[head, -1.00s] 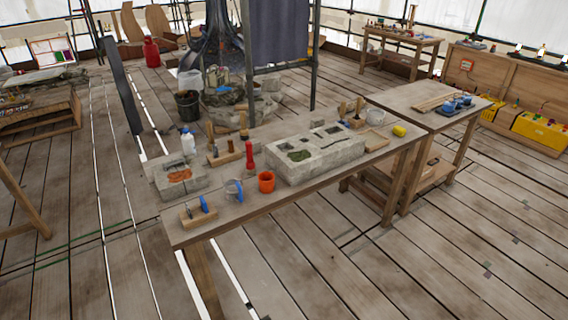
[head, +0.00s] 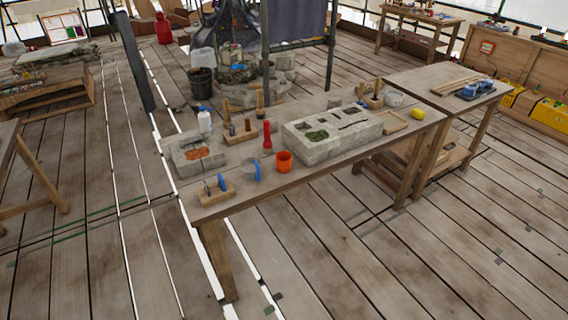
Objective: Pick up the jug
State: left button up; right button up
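A small clear, bluish jug (head: 251,170) stands near the front edge of the long wooden table (head: 330,167), toward its left end. An orange cup (head: 284,161) stands to its right, and a wooden block with a blue-handled tool (head: 215,191) lies to its left. Neither of my grippers is in the head view.
A grey stone block with recesses (head: 332,135) fills the table's middle. A smaller stone block (head: 196,154), a white bottle (head: 204,122) and a red-handled tool (head: 267,138) are near the jug. The plank floor (head: 370,265) in front of the table is clear.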

aim_at(251, 169)
jog(key=i+j+z, duration=0.5)
jog(key=j+z, duration=0.3)
jog(key=i+j+z, duration=0.2)
jog(key=j+z, duration=0.25)
jog(key=l, duration=0.1)
